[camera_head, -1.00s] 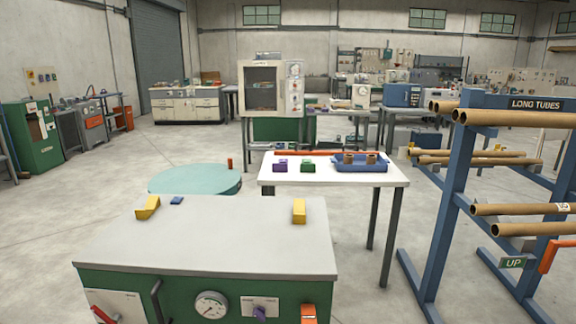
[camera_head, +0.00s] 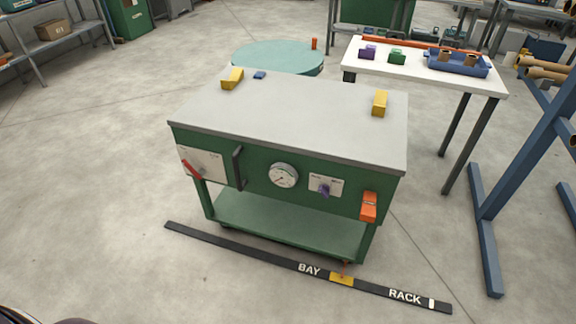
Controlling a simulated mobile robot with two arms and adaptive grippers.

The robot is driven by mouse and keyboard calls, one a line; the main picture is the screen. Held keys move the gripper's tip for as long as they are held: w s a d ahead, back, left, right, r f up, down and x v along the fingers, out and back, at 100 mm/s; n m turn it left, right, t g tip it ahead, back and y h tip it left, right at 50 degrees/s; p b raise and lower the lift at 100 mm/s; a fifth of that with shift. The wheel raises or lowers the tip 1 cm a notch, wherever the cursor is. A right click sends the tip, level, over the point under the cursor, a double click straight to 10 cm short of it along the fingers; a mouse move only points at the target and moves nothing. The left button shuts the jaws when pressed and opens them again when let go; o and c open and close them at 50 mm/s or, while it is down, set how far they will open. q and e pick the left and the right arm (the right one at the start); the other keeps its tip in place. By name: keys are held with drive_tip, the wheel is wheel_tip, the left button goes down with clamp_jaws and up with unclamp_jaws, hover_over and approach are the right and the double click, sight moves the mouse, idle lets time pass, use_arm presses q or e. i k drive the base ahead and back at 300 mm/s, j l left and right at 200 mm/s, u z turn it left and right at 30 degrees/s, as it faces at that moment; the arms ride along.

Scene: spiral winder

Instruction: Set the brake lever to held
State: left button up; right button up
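A green cart (camera_head: 225,150) with a grey top stands in the middle of the view. On its front left a red lever (camera_head: 192,169) sits on a white plate (camera_head: 208,160) with small marks too tiny to read. The lever slants, its one end up-left and the other down-right. An orange block-like handle (camera_head: 369,207) is at the front right corner. A purple knob (camera_head: 324,188) sits on another white plate. I cannot read which of these is the brake lever. Neither of my grippers is in view.
A black floor strip labelled BAY and RACK (camera_head: 265,254) with a yellow piece (camera_head: 342,279) lies before the cart. A white table (camera_head: 420,75) and blue rack (camera_head: 520,160) stand to the right, a round teal table (camera_head: 275,55) behind. Floor at left is clear.

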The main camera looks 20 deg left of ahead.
sight(185, 163)
drive_tip(key=u, duration=1.3)
drive_tip(key=i+j+u, duration=0.2)
drive_tip(key=i+u, duration=0.25)
drive_tip(key=i+j+u, duration=0.1)
drive_tip(key=i+u, duration=0.35)
drive_tip(key=k, duration=0.05)
